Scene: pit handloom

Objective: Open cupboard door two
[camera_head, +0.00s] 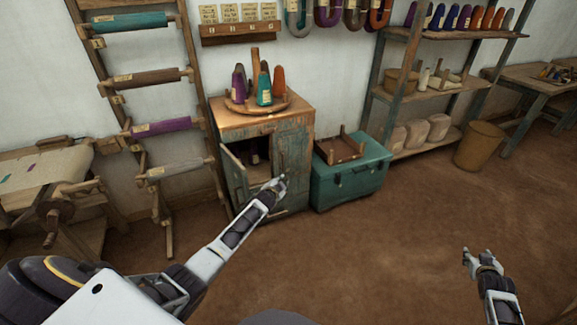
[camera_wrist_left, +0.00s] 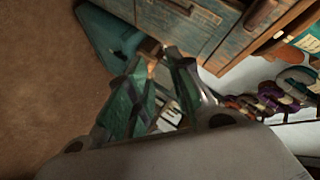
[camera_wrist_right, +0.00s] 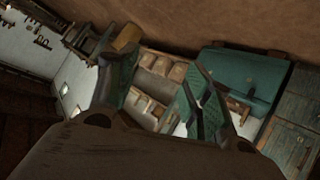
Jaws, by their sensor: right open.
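The worn blue-green wooden cupboard (camera_head: 262,122) stands against the wall in the head view. Its left door (camera_head: 234,178) is swung outward, showing a dark interior with objects on a shelf. Its right door (camera_head: 293,155) looks closed. I cannot tell which is door two. My left gripper (camera_head: 279,183) is in front of the lower right door, its fingertips slightly apart; contact is unclear. In the left wrist view the fingers (camera_wrist_left: 158,62) show a narrow gap, with the cupboard front (camera_wrist_left: 190,22) beyond. My right gripper (camera_head: 478,256) is open and empty above the floor, far from the cupboard.
A teal chest (camera_head: 350,185) with a wooden frame on its lid stands right of the cupboard. A round stand (camera_head: 258,104) with thread cones is on top. A yarn rack (camera_head: 115,110) stands left. Shelves (camera_head: 440,85) and a bucket (camera_head: 479,145) are right. The front floor is clear.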

